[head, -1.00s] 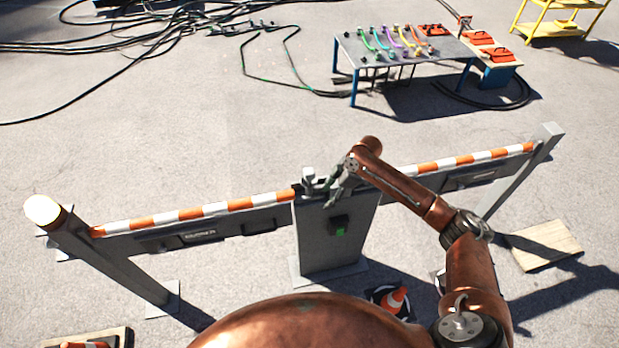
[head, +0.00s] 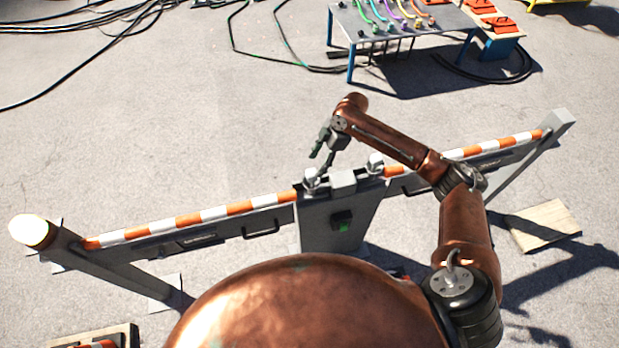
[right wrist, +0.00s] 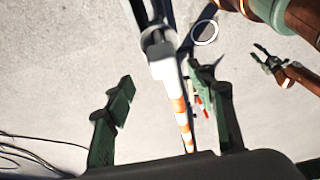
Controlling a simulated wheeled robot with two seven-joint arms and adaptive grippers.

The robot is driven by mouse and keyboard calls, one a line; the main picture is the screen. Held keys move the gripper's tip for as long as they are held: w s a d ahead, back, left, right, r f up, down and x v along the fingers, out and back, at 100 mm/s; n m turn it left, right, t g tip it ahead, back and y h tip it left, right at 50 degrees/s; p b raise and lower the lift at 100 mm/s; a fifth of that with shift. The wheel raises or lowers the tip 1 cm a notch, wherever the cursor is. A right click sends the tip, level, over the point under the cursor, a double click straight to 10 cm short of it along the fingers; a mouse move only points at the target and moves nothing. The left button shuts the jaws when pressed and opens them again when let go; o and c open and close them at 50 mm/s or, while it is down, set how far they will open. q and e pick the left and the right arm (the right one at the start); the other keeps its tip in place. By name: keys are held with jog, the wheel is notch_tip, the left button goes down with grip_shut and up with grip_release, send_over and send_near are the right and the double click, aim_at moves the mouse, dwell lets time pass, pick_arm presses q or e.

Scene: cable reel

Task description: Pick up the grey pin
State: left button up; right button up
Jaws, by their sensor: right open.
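Two small grey pin-like pieces stand on top of the grey centre post (head: 335,225): a left grey pin (head: 311,181) and a right grey pin (head: 375,165). A pale grey block (head: 343,181) sits between them. I cannot tell which one is the task's pin. My right gripper (head: 320,157) is above and behind the post top, near the left pin, with nothing seen in it. In the right wrist view its green fingers (right wrist: 160,76) are spread wide, with the striped barrier between them in the picture.
An orange-and-white striped barrier (head: 213,214) runs to both sides of the post. A table with coloured cables (head: 435,20) and orange boxes (head: 497,23) stand at the back. A wooden board (head: 545,225) lies at the right.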

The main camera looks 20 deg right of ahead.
aim_at(313, 172)
jog(key=shift+s+a+f+p, duration=0.2)
jog(key=shift+a+f+p, duration=0.1)
jog(key=shift+f, duration=0.3)
jog(key=shift+s+a+f+p, duration=0.15)
jog(key=shift+a+f+p, duration=0.15)
jog(key=shift+f, duration=0.25)
jog(key=p+x, duration=0.1)
jog(key=x, duration=0.1)
jog(key=shift+w+f, duration=0.15)
jog(key=shift+f, duration=0.15)
jog(key=shift+a+f, duration=0.2)
jog(key=shift+f, duration=0.35)
jog(key=c, duration=0.9)
grip_shut()
pick_arm(q)
jog(key=shift+s+r, duration=0.8)
jog(key=shift+r, duration=0.35)
jog(key=shift+w, duration=0.1)
